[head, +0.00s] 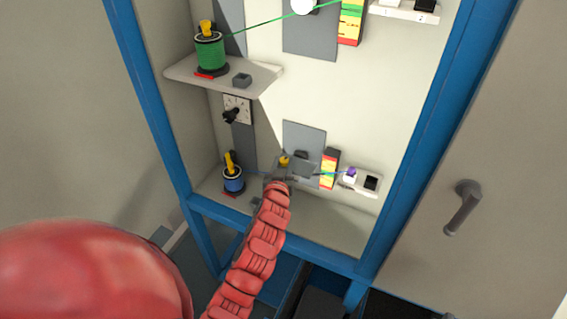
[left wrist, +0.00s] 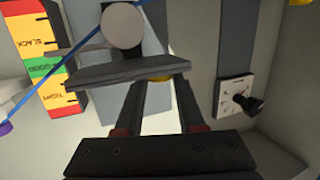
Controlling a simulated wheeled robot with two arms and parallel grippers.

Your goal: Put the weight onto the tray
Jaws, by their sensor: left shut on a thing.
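My left gripper (head: 281,178) reaches the lower bay of the blue-framed cabinet. It is shut on a small yellow weight (head: 284,161), which shows only partly in the left wrist view (left wrist: 160,78). The flat grey tray (head: 303,168) is beside the weight, to its right in the head view. In the left wrist view the tray (left wrist: 115,74) crosses in front of the fingertips and hides part of the weight. I cannot tell whether weight and tray touch. My right gripper is in neither view.
A blue cable (left wrist: 62,58) runs past a pale round disc (left wrist: 123,25). A slack-good-tight gauge (head: 329,168) stands right of the tray. A blue spool (head: 232,180) stands at left, below a dial (head: 236,108). The upper shelf (head: 262,78) holds a green spool (head: 210,52).

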